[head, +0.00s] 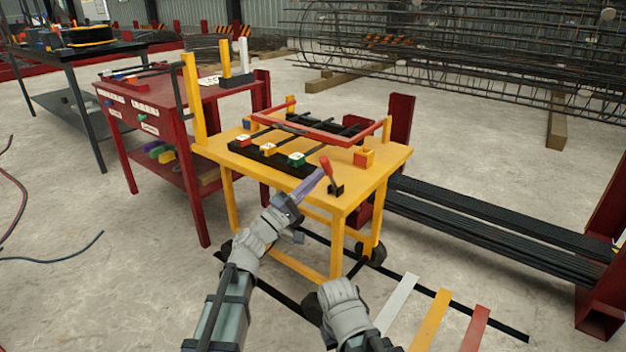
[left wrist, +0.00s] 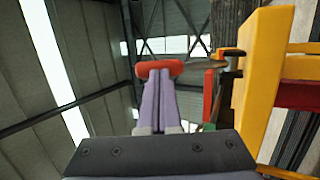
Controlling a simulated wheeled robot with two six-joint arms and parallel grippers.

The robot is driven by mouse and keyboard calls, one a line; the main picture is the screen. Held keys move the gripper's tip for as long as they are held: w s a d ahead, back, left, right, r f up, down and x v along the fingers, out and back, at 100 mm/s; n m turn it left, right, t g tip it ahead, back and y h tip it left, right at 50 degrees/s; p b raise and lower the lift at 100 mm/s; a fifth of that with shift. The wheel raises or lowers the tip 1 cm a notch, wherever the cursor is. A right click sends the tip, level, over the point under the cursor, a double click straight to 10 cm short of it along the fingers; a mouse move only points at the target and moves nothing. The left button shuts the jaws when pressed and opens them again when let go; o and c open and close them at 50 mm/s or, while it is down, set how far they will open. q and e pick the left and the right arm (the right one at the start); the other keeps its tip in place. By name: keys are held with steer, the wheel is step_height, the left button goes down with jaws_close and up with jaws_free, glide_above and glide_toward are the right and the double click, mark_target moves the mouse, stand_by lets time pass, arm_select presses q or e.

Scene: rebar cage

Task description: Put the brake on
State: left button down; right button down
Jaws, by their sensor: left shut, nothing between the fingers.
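The brake lever (head: 326,168) has a red handle on a dark base at the front right corner of the yellow cart (head: 375,172). It leans up and to the left. My left gripper (head: 318,175) is shut and empty, with its purple fingers pointing up at the lever from the cart's front edge. In the left wrist view the red handle (left wrist: 159,68) lies across just beyond the fingertips (left wrist: 161,84), with its metal rod running right. I cannot tell whether they touch. My right arm shows at the bottom of the head view, but its fingers do not.
The cart carries a red frame (head: 315,130) and black bars with coloured blocks. A red bench (head: 150,100) stands left, close beside it. Black bars (head: 480,225) lie at right. White, yellow and red strips (head: 432,318) lie on the floor in front.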

mark_target(323, 158)
arm_select(q)
steer(key=w+r+y+p, duration=0.1)
steer(key=p, duration=0.3)
steer(key=w+d+r+n+g+y+p, duration=0.1)
steer(key=r+p, duration=0.1)
steer(key=p, duration=0.2)
steer(key=w+d+r+g+y+p, duration=0.1)
steer(key=p, duration=0.3)
steer(key=shift+r+y, duration=0.15)
steer(key=shift+y, duration=0.25)
steer(key=w+d+n+g+y+p, duration=0.1)
steer(key=w+d+g+y+p, duration=0.1)
steer(key=w+p, duration=0.3)
steer(key=shift+d+g+y+p, duration=0.4)
steer(key=shift+d+g+p, duration=0.4)
steer(key=shift+p, duration=0.7)
steer(key=shift+w+d, duration=0.1)
steer(key=shift+d, duration=0.05)
